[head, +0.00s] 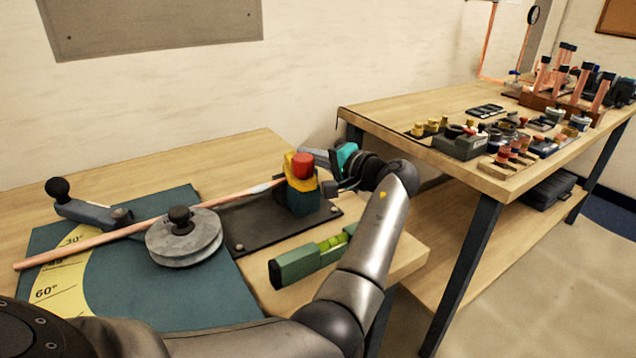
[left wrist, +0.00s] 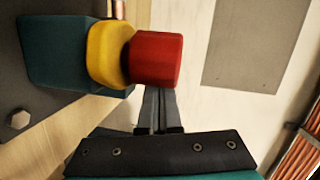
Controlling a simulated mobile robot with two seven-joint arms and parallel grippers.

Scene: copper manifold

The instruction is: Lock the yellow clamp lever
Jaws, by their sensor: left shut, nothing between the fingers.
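The yellow clamp lever (head: 299,182) sits on top of a teal clamp block (head: 297,203) and carries a red end cap (head: 302,164). A copper tube (head: 135,226) runs from the left edge toward this clamp. My left gripper (head: 326,172) is shut and empty just right of the red cap. In the left wrist view, the shut fingers (left wrist: 157,105) reach up to the red cap (left wrist: 155,60), with the yellow lever (left wrist: 108,54) and the teal block (left wrist: 60,50) left of it. Whether the fingers touch the cap cannot be told.
The teal bending plate (head: 200,295) bears a grey round die (head: 184,238) and a dark-knobbed handle (head: 85,207). A green level (head: 312,257) lies at the bench's front. A second bench (head: 400,125) at the right holds fittings and several copper tubes.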

